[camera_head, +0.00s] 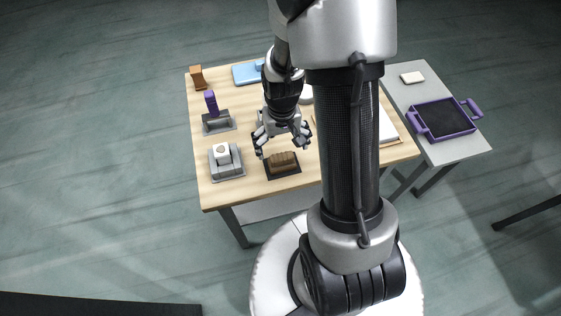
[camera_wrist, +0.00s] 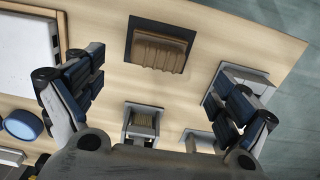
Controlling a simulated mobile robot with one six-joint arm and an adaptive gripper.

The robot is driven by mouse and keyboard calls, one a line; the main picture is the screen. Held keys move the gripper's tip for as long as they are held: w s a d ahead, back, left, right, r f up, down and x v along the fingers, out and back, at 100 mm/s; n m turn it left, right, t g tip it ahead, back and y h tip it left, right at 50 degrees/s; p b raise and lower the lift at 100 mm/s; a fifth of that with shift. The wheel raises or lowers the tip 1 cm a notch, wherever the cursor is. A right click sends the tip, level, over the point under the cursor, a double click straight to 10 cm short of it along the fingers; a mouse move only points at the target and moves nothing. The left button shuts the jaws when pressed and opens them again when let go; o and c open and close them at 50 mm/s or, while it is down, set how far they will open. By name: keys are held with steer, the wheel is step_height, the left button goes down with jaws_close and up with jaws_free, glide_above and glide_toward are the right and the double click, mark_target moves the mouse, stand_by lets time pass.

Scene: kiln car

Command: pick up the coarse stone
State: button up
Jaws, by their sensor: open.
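A brown block with a ridged top (camera_head: 283,160) lies on a dark base on the wooden table near its front edge. In the wrist view the brown block (camera_wrist: 160,48) shows at the upper middle, ahead of the fingers. My gripper (camera_head: 284,146) is open and empty above the table, just behind and above that block in the head view. In the wrist view its two fingers (camera_wrist: 162,80) are spread wide. No label shows which block is the coarse stone. A purple block (camera_head: 211,102) stands in a grey tray, and a white block (camera_head: 222,151) sits on a grey holder.
A small brown-orange piece (camera_head: 197,77) and a light blue tray (camera_head: 246,73) are at the table's back. A grey side table (camera_head: 462,149) at right holds a purple-handled tray (camera_head: 443,118) and a pale block (camera_head: 412,77). My arm hides part of the wooden table.

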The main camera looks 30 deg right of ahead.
mark_target(282, 156)
step_height(282, 156, down, 9)
steer(key=b, duration=0.3)
steer(key=shift+w+d, duration=0.15)
steer(key=shift+r, duration=0.1)
steer(key=c, duration=1.3)
step_height(282, 156, up, 20)
steer(key=p, duration=0.6)
steer(key=shift+p, duration=0.3)
